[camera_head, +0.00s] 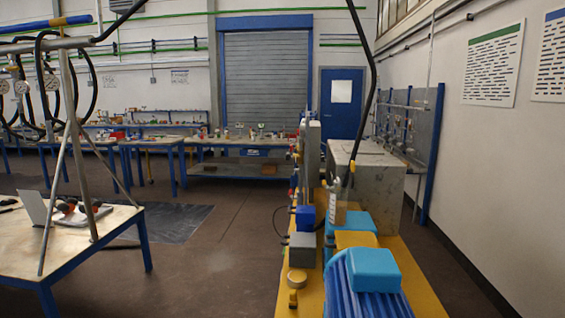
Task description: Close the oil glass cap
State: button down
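I cannot clearly identify an oil glass or its cap at this size. A long yellow machine bench (418,275) stands ahead to the right, carrying blue and grey equipment. On its left edge is a small round yellowish part (297,281), with a small yellow piece (292,298) just in front of it. I cannot tell whether either belongs to the oil glass. My gripper is not in view.
A blue ribbed motor (372,282) fills the bench's near end, with a large grey metal tank (367,180) behind. A table (120,222) with a metal tripod stands at left. Open brown floor (225,245) lies between. A white wall is at right.

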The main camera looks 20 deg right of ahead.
aim_at(352, 175)
jog(key=i+j+u, duration=0.2)
jog(key=u, duration=0.3)
jog(key=i+j+u, duration=0.15)
jog(key=u, duration=0.3)
jog(key=i+u, duration=0.35)
jog(key=u, duration=0.15)
jog(key=i+j, duration=0.1)
jog(key=i, duration=0.7)
jog(key=i+j, duration=0.15)
jog(key=i, duration=0.65)
jog(key=i+l+z, duration=0.25)
jog(key=z, duration=0.2)
jog(key=i+z, duration=0.85)
jog(key=i+j+z, duration=0.2)
jog(key=i+z, duration=0.45)
jog(key=i, duration=0.2)
jog(key=i+z, duration=0.3)
jog(key=i, duration=0.15)
jog(key=i+j+z, duration=0.25)
jog(key=i, duration=0.15)
